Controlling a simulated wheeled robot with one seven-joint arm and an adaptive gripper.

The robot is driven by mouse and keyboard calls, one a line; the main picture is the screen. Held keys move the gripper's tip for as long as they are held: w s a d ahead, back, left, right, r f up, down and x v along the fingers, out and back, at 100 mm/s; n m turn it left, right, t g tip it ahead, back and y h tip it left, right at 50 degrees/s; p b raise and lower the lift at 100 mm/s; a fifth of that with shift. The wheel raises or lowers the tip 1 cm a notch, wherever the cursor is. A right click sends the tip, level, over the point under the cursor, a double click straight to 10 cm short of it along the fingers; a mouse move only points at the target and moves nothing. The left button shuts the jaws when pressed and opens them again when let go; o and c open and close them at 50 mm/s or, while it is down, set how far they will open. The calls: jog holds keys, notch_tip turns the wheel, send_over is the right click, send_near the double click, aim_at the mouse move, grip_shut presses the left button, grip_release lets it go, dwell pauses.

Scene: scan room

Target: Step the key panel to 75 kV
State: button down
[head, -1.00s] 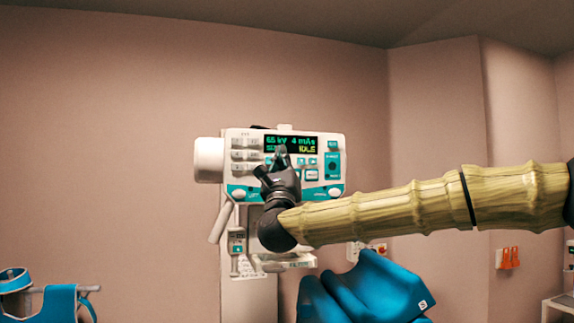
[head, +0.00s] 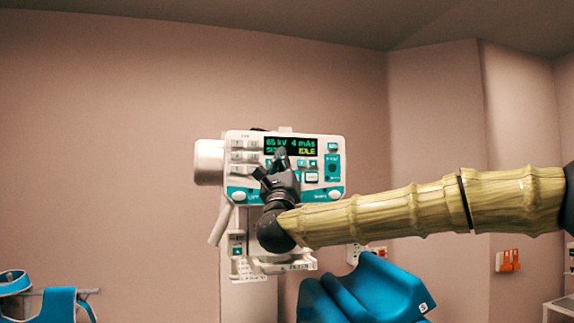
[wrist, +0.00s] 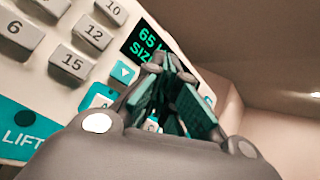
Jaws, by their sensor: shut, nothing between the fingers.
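The key panel (head: 240,192) is a white and teal console on a column. Its display (head: 291,145) reads 65 kV, 4 mAs and IDLE in the head view. My gripper (head: 280,155) is in front of the panel, its fingers pointing up at the display's lower edge and hiding part of it and some keys. In the wrist view the gripper (wrist: 172,75) is shut and empty, close to the panel face. I cannot tell whether the fingertips touch a key.
Grey numbered keys (wrist: 72,62) lie left of the display. A teal LIFT area (wrist: 22,140) is at lower left. A blue draped item (head: 365,290) is below my arm. Blue gear hangs on a rail (head: 62,303) at lower left.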

jog(key=shift+w, duration=0.15)
dwell(0.6)
jog(key=shift+s+d+b, duration=0.25)
jog(key=shift+s+b, duration=0.55)
jog(key=shift+b, duration=0.15)
jog(key=s+b, duration=0.1)
jog(key=s+d+b, duration=0.1)
jog(key=s, duration=0.1)
jog(key=s+b, duration=0.1)
jog(key=shift+s+d+b, duration=0.3)
jog(key=shift+s+b, duration=0.05)
jog(key=shift+b, duration=0.05)
dwell(1.6)
